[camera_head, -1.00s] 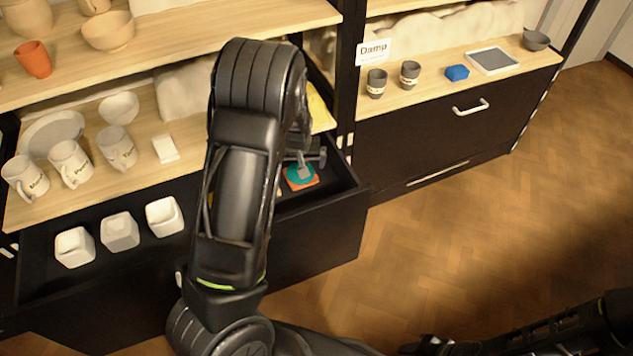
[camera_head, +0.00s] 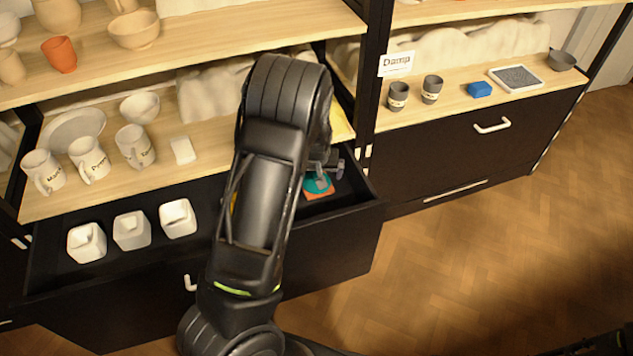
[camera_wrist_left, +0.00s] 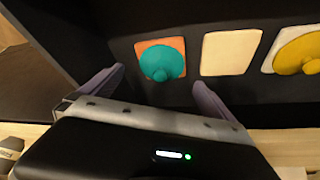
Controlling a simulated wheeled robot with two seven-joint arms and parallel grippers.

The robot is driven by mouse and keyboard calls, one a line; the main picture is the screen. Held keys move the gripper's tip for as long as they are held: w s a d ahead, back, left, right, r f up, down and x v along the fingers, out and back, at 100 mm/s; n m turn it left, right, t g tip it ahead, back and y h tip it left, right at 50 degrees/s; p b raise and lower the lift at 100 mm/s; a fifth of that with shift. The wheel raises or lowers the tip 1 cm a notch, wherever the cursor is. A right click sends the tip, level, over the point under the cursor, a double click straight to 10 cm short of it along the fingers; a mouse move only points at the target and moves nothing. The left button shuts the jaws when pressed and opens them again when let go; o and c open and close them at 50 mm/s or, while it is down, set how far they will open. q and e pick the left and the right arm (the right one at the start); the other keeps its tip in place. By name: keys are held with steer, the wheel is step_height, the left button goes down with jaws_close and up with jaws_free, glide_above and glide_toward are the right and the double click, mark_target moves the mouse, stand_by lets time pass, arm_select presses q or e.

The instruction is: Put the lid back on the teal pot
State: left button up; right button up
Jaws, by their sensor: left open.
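The teal lid (camera_head: 318,184), round with a knob, lies on an orange square in the open drawer (camera_head: 330,240). It also shows in the left wrist view (camera_wrist_left: 164,62), with its orange square (camera_wrist_left: 142,45) partly covered. My left gripper (camera_head: 328,163) is inside the drawer, close to the lid and partly hidden by my forearm. In the left wrist view its two fingers (camera_wrist_left: 158,78) are open and empty, with the lid ahead between them. I cannot make out the teal pot in either view. My right gripper is not in view.
In the left wrist view, a bare cream square (camera_wrist_left: 230,52) and a yellow lid (camera_wrist_left: 300,54) lie right of the teal lid. White square pots (camera_head: 132,230) stand in the drawer's left part. Mugs (camera_head: 90,158) line the shelf above. Drawer walls surround my gripper closely.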

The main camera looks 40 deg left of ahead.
mark_target(316, 175)
arm_select(q)
steer(key=b+x, duration=0.1)
steer(key=x, duration=0.3)
steer(key=shift+a+f+b, duration=0.1)
steer(key=shift+f+b, duration=0.2)
steer(key=shift+f, duration=0.05)
steer(key=shift+w+f, duration=0.15)
steer(key=shift+f, duration=0.1)
steer(key=shift+c, duration=0.3)
steer(key=c, duration=1.3)
steer(key=shift+r, duration=0.2)
steer(key=shift+r, duration=0.5)
steer(key=shift+s+a+r+p, duration=0.15)
steer(key=shift+r+p, duration=0.15)
steer(key=shift+r, duration=0.3)
steer(key=shift+s+d+r+p, duration=0.1)
steer(key=shift+s+r+p, duration=0.15)
steer(key=shift+r, duration=0.35)
steer(key=s, duration=0.5)
steer(key=s+a, duration=0.1)
steer(key=s, duration=0.5)
steer(key=s+a, duration=0.1)
steer(key=s, duration=0.5)
steer(key=shift+a+f+p, duration=0.1)
steer(key=shift+a+p, duration=0.15)
steer(key=shift+p, duration=0.1)
